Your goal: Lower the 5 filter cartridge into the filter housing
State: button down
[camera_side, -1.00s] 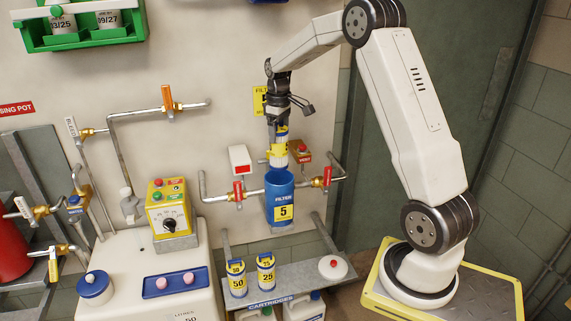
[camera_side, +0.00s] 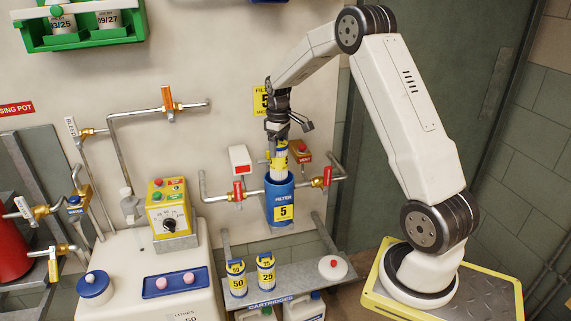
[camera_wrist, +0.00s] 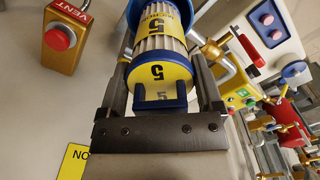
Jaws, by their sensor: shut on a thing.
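The 5 filter cartridge (camera_side: 280,156) is white with yellow labels and blue ends. My gripper (camera_side: 278,138) is shut on its upper end and holds it upright. The blue filter housing (camera_side: 280,200), with a yellow 5 label, is directly below, and the cartridge's lower end is at or inside its open top, hidden by the rim. In the wrist view the cartridge (camera_wrist: 162,50) sits between the two fingers (camera_wrist: 165,95), with its yellow 5 end facing the camera.
Red-handled valves (camera_side: 322,181) and pipes flank the housing. The 50 cartridge (camera_side: 237,279) and 25 cartridge (camera_side: 266,273) stand on the shelf (camera_side: 300,279) below, beside a white lid with a red knob (camera_side: 333,267).

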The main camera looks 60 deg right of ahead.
aim_at(279, 166)
jog(key=shift+f, duration=7.6)
grip_release()
jog(key=shift+r, duration=0.1)
jog(key=shift+w+r, duration=0.15)
jog(key=shift+r, duration=3.7)
